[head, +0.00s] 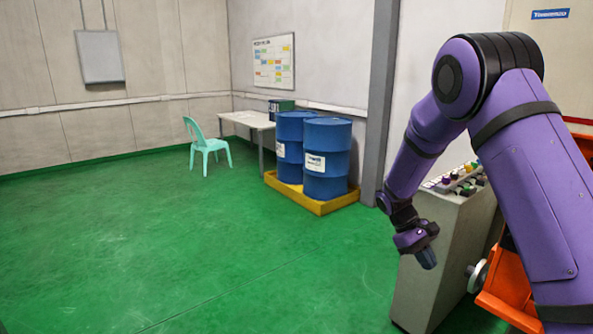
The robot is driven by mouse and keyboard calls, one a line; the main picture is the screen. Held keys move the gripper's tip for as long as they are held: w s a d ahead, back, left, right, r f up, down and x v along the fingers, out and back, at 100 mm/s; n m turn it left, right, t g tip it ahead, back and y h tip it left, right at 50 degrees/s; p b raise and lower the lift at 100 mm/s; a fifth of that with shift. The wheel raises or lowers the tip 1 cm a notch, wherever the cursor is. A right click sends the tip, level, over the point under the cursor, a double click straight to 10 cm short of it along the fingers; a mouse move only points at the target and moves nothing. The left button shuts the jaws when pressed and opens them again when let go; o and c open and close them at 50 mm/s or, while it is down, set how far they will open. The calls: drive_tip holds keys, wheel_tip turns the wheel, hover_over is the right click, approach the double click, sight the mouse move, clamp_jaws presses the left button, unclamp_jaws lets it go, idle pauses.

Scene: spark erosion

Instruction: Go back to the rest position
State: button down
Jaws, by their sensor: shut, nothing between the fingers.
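My gripper (427,258) is at the end of my purple arm, right of the picture's middle. It points down and is shut, with nothing held in it. It shows in front of the grey control cabinet (425,290), near the cabinet's left side. I cannot tell how far apart the two are.
The grey cabinet carries several coloured buttons (460,180) on top. An orange machine part (510,290) with a handwheel (477,276) stands at the right. Two blue drums (327,160) stand on a yellow tray (318,208). A turquoise chair (207,146) is farther back. The green floor is clear at left.

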drive_tip(key=s+r+m+t+y, duration=0.1)
drive_tip(key=s+r+t+y, duration=0.15)
drive_tip(key=s+r, duration=0.55)
drive_tip(key=s+r+m+t+y, duration=0.1)
drive_tip(key=s+r+m+t, duration=0.2)
drive_tip(key=r, duration=0.9)
drive_tip(key=s+a+r+t+y, duration=0.1)
drive_tip(key=s+r+t, duration=0.1)
drive_tip(key=s, duration=0.7)
drive_tip(key=s+a+r+t+y, duration=0.1)
drive_tip(key=s+r+t, duration=0.2)
drive_tip(key=s, duration=0.7)
wheel_tip(320, 180, up, 2)
drive_tip(key=shift+s+a+r+m+t, duration=0.2)
drive_tip(key=shift+s+a+m+t, duration=0.1)
drive_tip(key=shift+a+m+t, duration=0.1)
